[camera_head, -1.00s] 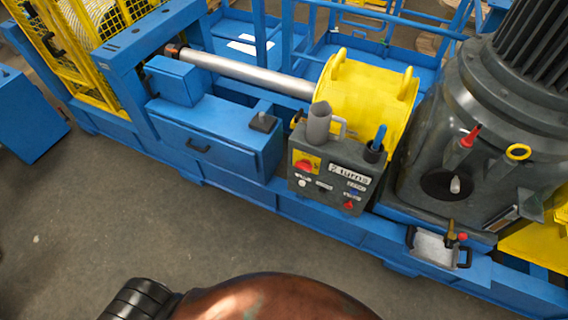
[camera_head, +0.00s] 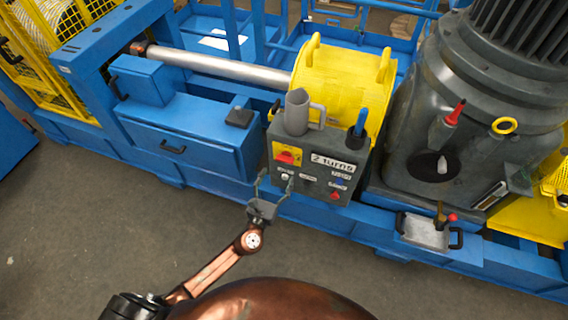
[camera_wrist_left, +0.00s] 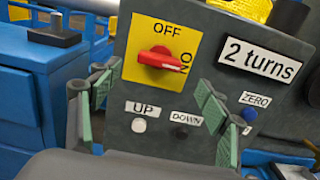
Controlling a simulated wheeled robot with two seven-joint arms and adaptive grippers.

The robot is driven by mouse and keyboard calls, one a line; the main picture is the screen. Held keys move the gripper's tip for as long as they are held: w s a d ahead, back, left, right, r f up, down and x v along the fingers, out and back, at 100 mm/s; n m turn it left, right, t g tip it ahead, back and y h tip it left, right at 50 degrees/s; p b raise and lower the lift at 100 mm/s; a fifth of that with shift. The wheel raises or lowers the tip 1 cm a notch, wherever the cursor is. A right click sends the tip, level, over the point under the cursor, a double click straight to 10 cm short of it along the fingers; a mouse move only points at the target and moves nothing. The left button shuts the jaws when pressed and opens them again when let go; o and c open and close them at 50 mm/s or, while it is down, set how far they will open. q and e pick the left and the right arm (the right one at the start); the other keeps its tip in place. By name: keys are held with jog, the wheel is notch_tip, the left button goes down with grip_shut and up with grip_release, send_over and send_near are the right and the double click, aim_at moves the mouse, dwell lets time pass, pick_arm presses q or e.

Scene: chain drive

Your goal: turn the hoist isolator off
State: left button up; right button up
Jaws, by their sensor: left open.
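The hoist isolator is a red rotary knob (camera_head: 288,157) on a yellow plate on the grey control box (camera_head: 325,178). In the left wrist view the knob (camera_wrist_left: 163,60) lies about level, its right end towards the word ON; OFF is printed above it. My left gripper (camera_head: 275,184) is open and empty just in front of the box's lower left part. In the left wrist view its green-padded fingers (camera_wrist_left: 156,100) stand apart, left and right below the knob, with no visible contact on it. My right gripper is not in view.
Below the knob are a white UP button (camera_wrist_left: 138,125) and a dark DOWN button (camera_wrist_left: 181,132). A "2 turns" label (camera_wrist_left: 260,58) and blue ZERO button (camera_wrist_left: 249,115) are to the right. A grey jug (camera_head: 297,112) stands on the box. Open floor lies in front.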

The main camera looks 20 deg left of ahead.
aim_at(284, 162)
pick_arm(q)
jog(key=w, duration=0.6)
jog(key=shift+w+d+f+b, duration=0.1)
jog(key=shift+b, duration=0.25)
jog(key=shift+w, duration=0.55)
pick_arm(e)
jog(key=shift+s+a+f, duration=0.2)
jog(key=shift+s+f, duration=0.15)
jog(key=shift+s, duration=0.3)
pick_arm(q)
jog(key=shift+c, duration=0.7)
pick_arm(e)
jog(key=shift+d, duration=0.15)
pick_arm(q)
jog(key=shift+c, duration=0.9)
jog(key=c, duration=0.8)
jog(key=shift+c, duration=0.2)
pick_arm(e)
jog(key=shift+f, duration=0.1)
